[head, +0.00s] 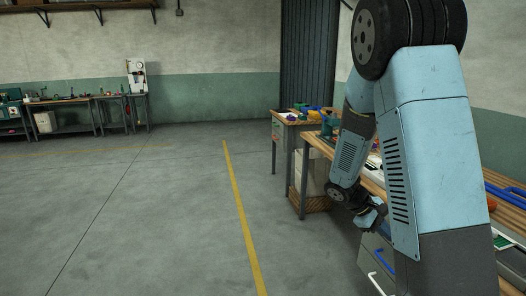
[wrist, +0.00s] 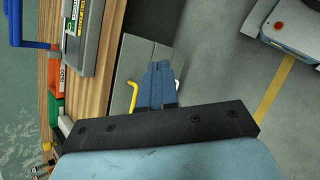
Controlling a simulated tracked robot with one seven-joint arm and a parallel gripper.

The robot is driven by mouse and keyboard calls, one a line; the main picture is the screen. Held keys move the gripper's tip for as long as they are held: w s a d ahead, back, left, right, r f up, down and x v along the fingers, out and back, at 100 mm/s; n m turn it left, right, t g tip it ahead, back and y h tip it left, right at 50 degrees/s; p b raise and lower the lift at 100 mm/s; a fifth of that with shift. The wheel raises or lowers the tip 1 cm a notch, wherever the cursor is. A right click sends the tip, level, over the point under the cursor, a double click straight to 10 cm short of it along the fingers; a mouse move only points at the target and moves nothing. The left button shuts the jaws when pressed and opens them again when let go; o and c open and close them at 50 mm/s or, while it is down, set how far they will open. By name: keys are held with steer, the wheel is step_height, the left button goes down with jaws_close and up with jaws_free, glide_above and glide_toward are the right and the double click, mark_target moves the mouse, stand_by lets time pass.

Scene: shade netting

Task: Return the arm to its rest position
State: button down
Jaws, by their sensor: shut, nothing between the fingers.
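My arm is light blue with dark joints and stands large at the right of the head view. It is bent, with the forearm hanging down beside the workbench. My gripper (head: 377,217) is low in front of the bench's front edge, partly hidden behind the nearer arm link. In the wrist view, the blue-grey fingers of my gripper (wrist: 160,68) are together, with nothing between them. Behind them is a grey drawer unit (wrist: 150,52); a yellow handle (wrist: 131,98) shows left of the fingers and a pale one on the right. I cannot tell the gap to the drawers.
The wooden workbench (wrist: 103,65) carries a grey case (wrist: 86,35), a blue-handled tool and orange and green items. A smaller bench (head: 290,122) stands farther back. Open concrete floor with a yellow line (head: 240,205) lies to the left. Another bench (head: 65,103) stands at the far wall.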

steer(key=s+a+r+m+t+y, duration=0.3)
steer(key=s+a+r, duration=0.3)
steer(key=s+r, duration=0.3)
steer(key=s+a+r+m+t+y, duration=0.3)
steer(key=s+a+r+t+y, duration=0.2)
steer(key=s+r, duration=0.5)
step_height(320, 180, up, 4)
steer(key=shift+s+a+f+y, duration=0.15)
steer(key=shift+a+y, duration=0.35)
steer(key=shift+a, duration=0.55)
